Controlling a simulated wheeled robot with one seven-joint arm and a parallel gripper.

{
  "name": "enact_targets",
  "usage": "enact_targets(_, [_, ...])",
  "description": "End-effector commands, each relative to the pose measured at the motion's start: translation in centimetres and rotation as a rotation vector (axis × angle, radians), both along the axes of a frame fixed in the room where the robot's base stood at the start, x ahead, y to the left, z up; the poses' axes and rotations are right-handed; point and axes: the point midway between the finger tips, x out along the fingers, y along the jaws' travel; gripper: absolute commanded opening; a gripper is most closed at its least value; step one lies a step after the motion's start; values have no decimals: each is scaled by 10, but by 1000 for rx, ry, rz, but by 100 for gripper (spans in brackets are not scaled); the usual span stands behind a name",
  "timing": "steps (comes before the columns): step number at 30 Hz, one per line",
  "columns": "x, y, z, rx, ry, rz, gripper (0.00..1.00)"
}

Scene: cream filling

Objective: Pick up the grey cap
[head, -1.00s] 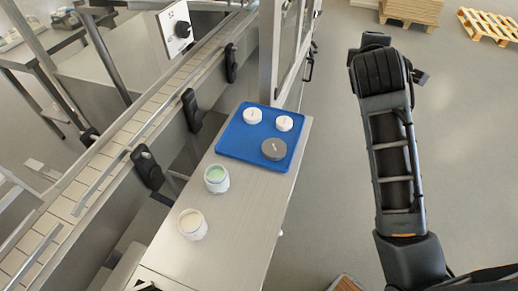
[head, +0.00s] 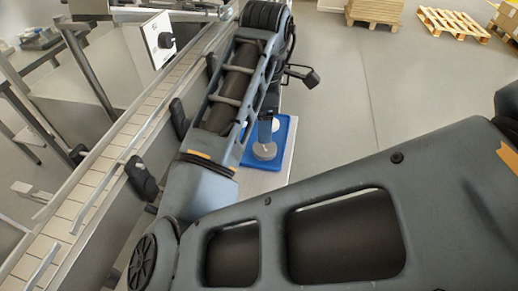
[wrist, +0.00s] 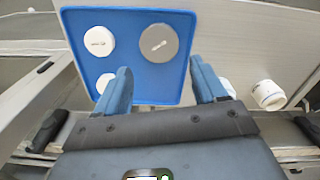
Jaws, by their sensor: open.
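The grey cap (wrist: 158,42) is a flat round disc lying on the blue tray (wrist: 135,17) in the wrist view. My gripper (wrist: 160,67) is open and empty. In the wrist view the cap lies beyond the fingertips, roughly in line with the gap between them, and is not between the fingers. The exact height above the tray is unclear.
Two white caps, one farther (wrist: 99,41) and one nearer (wrist: 105,82), lie left of the grey cap in the wrist view. A white jar (wrist: 269,95) stands right of the tray; another is partly behind my right finger. A conveyor (head: 92,180) runs along the left.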

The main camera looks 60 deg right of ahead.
Motion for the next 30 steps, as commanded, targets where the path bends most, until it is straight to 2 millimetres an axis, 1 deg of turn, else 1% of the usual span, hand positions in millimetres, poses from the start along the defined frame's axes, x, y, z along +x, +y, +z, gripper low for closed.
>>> enact_targets(6, [0,1,-22,4,3,2,71])
enact_targets(11, [-1,0,-37,4,0,1,71])
enact_targets(15, [-2,-1,-57,4,1,0,71])
enact_targets(18, [-2,-2,-69,3,1,1,71])
enact_targets(22, [-2,-2,-76,1,0,0,71])
enact_targets(28, [-2,-3,-76,0,0,0,71])
enact_targets(30, [-2,-3,-76,0,0,0,64])
